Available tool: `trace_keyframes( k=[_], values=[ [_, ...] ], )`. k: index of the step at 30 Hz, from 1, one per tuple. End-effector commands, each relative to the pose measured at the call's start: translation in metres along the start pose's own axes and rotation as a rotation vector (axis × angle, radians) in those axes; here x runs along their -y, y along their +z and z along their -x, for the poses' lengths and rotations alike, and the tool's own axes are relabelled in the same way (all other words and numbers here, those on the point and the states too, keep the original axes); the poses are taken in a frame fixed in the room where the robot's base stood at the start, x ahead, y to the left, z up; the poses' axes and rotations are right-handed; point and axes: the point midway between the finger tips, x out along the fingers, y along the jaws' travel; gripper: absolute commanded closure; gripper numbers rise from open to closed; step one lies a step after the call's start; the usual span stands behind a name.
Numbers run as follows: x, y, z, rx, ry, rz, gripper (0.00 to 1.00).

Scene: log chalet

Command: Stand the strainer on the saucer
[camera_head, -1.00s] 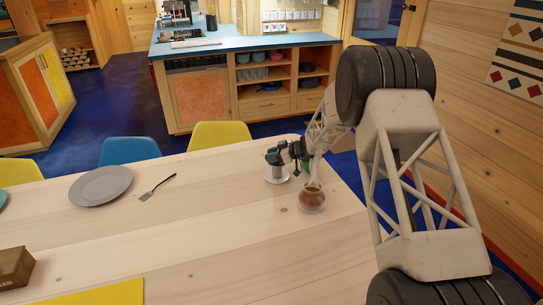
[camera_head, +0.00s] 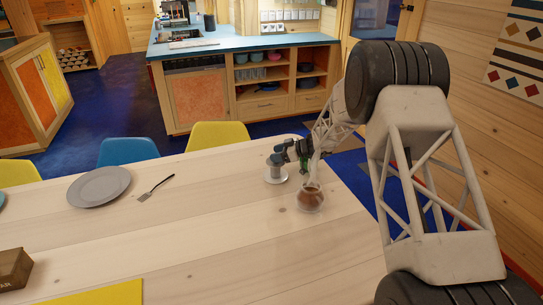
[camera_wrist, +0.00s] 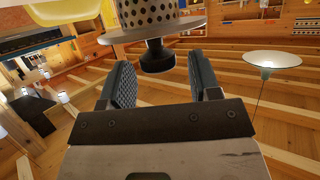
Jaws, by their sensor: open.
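The strainer (camera_head: 277,172) is a small silver piece that appears upright on a small pale saucer (camera_head: 275,181) near the table's far right corner. In the wrist view, which looks upside down, the strainer's perforated body (camera_wrist: 148,12), flat metal disc (camera_wrist: 150,32) and black knob (camera_wrist: 156,58) show. My gripper (camera_head: 281,154) is just above the strainer. It is open in the wrist view (camera_wrist: 158,70), with one finger on each side of the knob and gaps showing. The saucer's contact with the strainer is too small to see clearly.
A glass pot (camera_head: 310,200) with brown liquid stands close to the right, by my arm. A grey plate (camera_head: 99,186), a fork (camera_head: 155,187), a brown box (camera_head: 13,268) and a yellow mat (camera_head: 95,293) lie to the left. The middle of the table is clear.

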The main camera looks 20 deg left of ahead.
Motion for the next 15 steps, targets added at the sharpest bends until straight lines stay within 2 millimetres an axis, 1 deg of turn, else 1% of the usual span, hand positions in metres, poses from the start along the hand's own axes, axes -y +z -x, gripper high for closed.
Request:
trace_keyframes(
  k=[3,9,15],
  values=[
    [0.000,0.001,0.020,-0.001,0.002,-0.001,0.43],
    [0.000,0.001,0.052,0.000,0.002,-0.001,0.43],
    [0.000,0.001,0.075,-0.001,0.000,-0.001,0.43]
  ],
)
